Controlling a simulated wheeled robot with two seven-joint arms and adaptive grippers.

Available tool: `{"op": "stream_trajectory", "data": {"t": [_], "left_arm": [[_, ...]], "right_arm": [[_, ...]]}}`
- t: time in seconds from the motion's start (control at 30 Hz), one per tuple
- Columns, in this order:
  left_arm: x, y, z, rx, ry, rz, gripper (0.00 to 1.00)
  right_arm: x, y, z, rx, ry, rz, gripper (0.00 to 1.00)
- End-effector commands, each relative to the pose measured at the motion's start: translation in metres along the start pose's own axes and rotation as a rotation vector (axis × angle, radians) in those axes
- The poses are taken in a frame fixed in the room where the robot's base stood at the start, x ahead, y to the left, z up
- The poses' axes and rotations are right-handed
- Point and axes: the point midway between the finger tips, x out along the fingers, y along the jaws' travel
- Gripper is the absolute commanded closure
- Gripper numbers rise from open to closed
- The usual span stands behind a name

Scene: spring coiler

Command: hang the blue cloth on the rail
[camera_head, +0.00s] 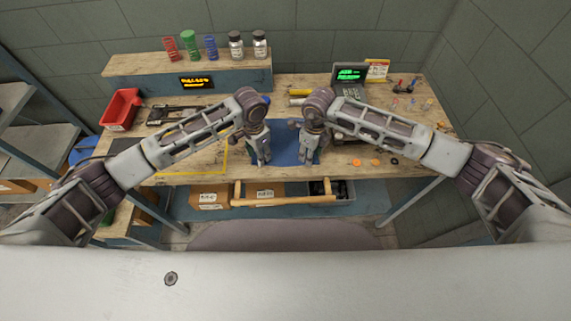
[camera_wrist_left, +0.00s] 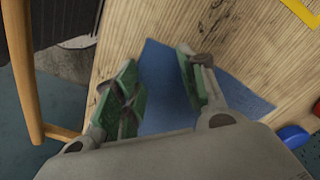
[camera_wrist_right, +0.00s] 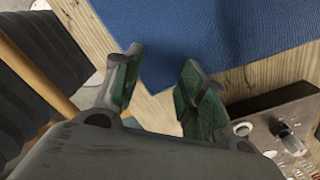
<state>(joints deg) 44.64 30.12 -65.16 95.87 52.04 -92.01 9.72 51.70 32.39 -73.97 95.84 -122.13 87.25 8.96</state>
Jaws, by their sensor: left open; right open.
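The blue cloth (camera_head: 285,134) lies flat on the workbench between and under my two grippers. It also shows in the left wrist view (camera_wrist_left: 165,75) and the right wrist view (camera_wrist_right: 190,30). My left gripper (camera_head: 264,163) is open and empty above the cloth's left part; its green-padded fingers show in the left wrist view (camera_wrist_left: 155,85). My right gripper (camera_head: 309,160) is open and empty near the cloth's front right corner, which lies between its fingers in the right wrist view (camera_wrist_right: 158,80). A wooden rail (camera_head: 285,202) runs along the bench front, below the top.
The bench top (camera_head: 340,172) holds a red bin (camera_head: 121,109) at the left, a lit green display (camera_head: 350,75) at the back right, and small orange parts (camera_head: 375,162) at the right. Boxes (camera_head: 209,200) stand on a shelf below. A shelf unit is at far left.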

Motion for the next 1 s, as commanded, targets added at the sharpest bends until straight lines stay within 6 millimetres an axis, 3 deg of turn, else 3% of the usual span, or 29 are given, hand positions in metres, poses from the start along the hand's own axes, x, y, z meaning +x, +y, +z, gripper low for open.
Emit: {"op": "stream_trajectory", "data": {"t": [1.0], "left_arm": [[0.0067, 0.0001, -0.0001, 0.001, 0.000, 0.000, 0.59]], "right_arm": [[0.0059, 0.0004, 0.0000, -0.001, 0.000, 0.000, 0.59]]}}
